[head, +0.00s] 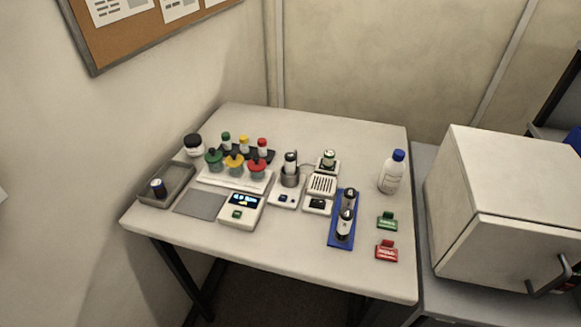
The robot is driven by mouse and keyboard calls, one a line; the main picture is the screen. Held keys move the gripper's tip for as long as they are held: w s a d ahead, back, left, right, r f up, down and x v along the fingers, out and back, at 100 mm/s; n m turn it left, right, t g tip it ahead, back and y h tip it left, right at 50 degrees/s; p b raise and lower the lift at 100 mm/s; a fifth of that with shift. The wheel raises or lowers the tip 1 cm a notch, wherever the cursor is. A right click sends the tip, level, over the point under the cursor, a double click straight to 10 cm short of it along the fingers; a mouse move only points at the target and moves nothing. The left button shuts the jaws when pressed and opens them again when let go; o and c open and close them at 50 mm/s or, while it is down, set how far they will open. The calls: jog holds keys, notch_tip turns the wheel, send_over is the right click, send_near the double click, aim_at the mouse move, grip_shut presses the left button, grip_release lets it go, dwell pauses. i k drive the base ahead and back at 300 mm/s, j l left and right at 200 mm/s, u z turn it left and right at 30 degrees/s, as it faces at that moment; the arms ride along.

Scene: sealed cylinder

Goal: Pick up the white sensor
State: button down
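My gripper is not in view. Which thing is the white sensor I cannot tell for sure. A white device with a slotted top (321,184) lies on the table right of centre. A black-and-white cylinder (290,161) stands upright in a grey holder on a white base, left of the slotted device. A similar cylinder (329,158) stands on a small white base behind the slotted device. Two more dark-and-white cylinders, a nearer one (345,224) and a farther one (349,198), are on a blue tray (334,240).
On the table (290,265) are a white bottle (392,172), green card holder (387,220), red card holder (386,250), display unit (241,208), grey tray (180,172) and rack with coloured caps (236,180). A white cabinet (500,205) stands at right. The front table strip is clear.

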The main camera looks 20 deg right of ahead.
aim_at(289, 157)
jog(key=i+j+u, duration=0.25)
jog(key=i+j, duration=0.25)
jog(key=i+j+u, duration=0.2)
jog(key=i+j, duration=0.2)
jog(key=i, duration=0.1)
